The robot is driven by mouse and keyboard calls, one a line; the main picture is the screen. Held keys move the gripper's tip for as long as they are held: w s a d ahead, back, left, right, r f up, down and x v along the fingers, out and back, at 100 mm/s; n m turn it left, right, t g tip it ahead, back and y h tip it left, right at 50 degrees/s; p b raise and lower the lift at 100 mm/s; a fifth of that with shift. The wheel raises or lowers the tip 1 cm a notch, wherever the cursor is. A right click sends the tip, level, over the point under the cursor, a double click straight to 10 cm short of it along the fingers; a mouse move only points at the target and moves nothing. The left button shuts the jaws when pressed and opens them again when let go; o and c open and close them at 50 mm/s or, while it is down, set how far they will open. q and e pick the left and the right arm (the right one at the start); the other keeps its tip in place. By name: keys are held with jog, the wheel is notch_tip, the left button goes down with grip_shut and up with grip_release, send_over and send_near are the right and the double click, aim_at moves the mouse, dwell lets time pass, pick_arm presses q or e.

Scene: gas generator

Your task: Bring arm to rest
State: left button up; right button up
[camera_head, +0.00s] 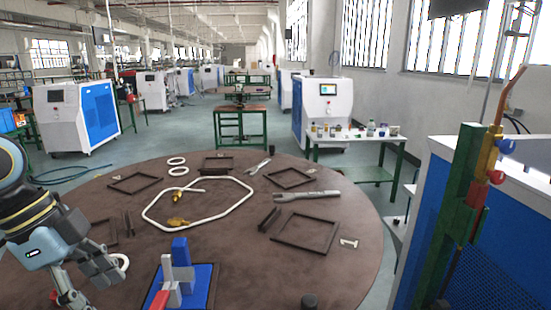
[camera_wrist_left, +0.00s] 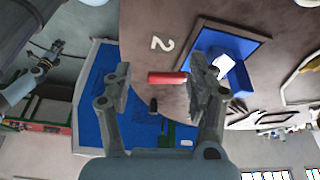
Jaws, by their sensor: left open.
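My left arm (camera_head: 40,235) comes in from the left in the head view. Its gripper (camera_head: 88,283) is over the near left part of the round brown table (camera_head: 225,240), with its fingers spread. In the left wrist view the gripper (camera_wrist_left: 163,85) is open, with a finger at each side. A red cylinder (camera_wrist_left: 167,78) shows between the fingers in that view; I cannot tell how far beyond them it lies.
A blue tray (camera_head: 204,285) with upright blocks stands right of my left gripper. A white tube loop (camera_head: 225,217), wrenches (camera_head: 305,195) and dark frames (camera_head: 305,234) lie on the table. A blue and white machine (camera_head: 430,190) stands at the right.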

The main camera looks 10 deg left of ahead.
pick_arm(q)
jog(key=s+d+f+n+t+y, duration=0.1)
jog(key=s+d+f+n+y, duration=0.15)
jog(key=s+n, duration=0.35)
jog(key=s+d+f+n+t+y, duration=0.1)
jog(key=s+d+f+n+y, duration=0.15)
jog(key=s+n, duration=0.4)
notch_tip(320, 180, down, 35)
jog(key=s+a+g+b, duration=0.1)
jog(key=s+a+b, duration=0.1)
jog(key=b, duration=0.7)
jog(key=s+f+b, duration=0.4)
jog(key=s+f, duration=0.5)
jog(key=f, duration=0.3)
jog(key=s+a+f+g+b, duration=0.1)
jog(key=s+f+b, duration=0.3)
jog(key=s+f, duration=0.5)
notch_tip(320, 180, down, 4)
jog(key=shift+r+h, duration=0.1)
jog(key=shift+h, duration=0.3)
pick_arm(e)
notch_tip(320, 180, down, 17)
jog(key=s, duration=0.2)
jog(key=shift+f, duration=0.2)
pick_arm(q)
jog(key=shift+m, duration=0.25)
